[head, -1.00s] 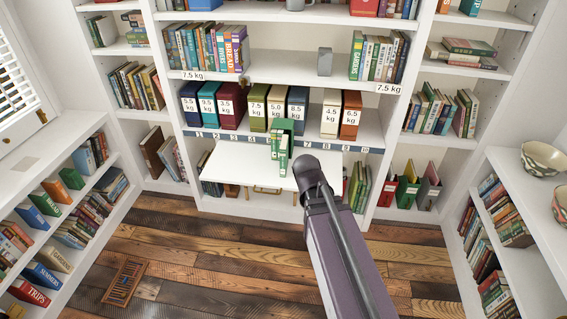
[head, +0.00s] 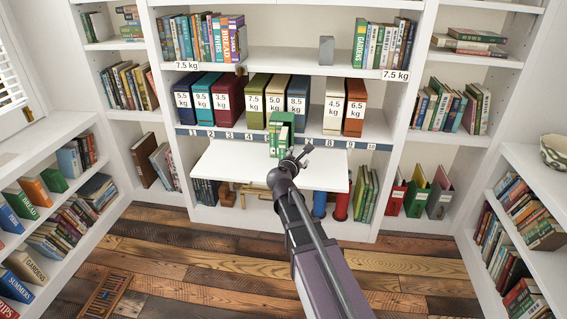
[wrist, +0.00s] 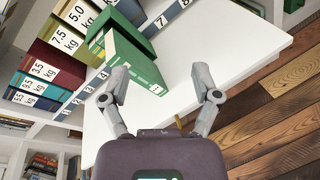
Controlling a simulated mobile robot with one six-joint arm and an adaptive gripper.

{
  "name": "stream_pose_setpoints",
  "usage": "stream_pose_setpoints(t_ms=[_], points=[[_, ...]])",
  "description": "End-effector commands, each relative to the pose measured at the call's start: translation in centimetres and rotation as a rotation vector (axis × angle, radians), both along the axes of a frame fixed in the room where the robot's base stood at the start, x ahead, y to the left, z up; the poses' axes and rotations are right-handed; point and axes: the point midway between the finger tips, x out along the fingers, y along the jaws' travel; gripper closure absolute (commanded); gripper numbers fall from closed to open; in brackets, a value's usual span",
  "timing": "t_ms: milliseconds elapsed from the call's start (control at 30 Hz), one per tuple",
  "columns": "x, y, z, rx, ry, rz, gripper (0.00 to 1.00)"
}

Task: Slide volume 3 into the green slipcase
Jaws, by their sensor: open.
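The green slipcase (head: 283,117) stands on the white pull-out board below the numbered shelf. It also shows in the wrist view (wrist: 103,18). Green volumes (head: 279,140) with pale labels are at its front; in the wrist view a green volume (wrist: 133,66) sticks out towards me. I cannot read which one is volume 3, nor tell how deep each sits. My gripper (head: 297,155) is just right of the volumes in the head view. In the wrist view my gripper (wrist: 161,72) has its fingers spread wide and empty, the left finger close to the protruding volume.
The white board (head: 230,165) has bare room left and right of the volumes. Behind it stands a row of weight-marked boxes (head: 297,100) above a numbered strip (head: 205,133). Side shelves with books flank the space. An orange-brown slatted rack (head: 105,293) lies on the plank floor.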

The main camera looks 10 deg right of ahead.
Motion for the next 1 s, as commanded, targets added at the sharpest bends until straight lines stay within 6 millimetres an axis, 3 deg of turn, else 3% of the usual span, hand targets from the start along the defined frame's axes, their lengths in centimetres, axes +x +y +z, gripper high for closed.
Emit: stream_pose_setpoints(t_ms=[33, 200, 400, 1000], points=[[1.1, 0.8, -1.4, -0.083, 0.006, 0.044, 0.2], [3.3, 3.5, -2.2, -0.359, 0.03, 0.18, 0.2], [4.6, 5.6, -2.7, -0.558, 0.047, 0.267, 0.2], [5.3, 6.1, -2.6, -0.608, 0.051, 0.288, 0.2]])
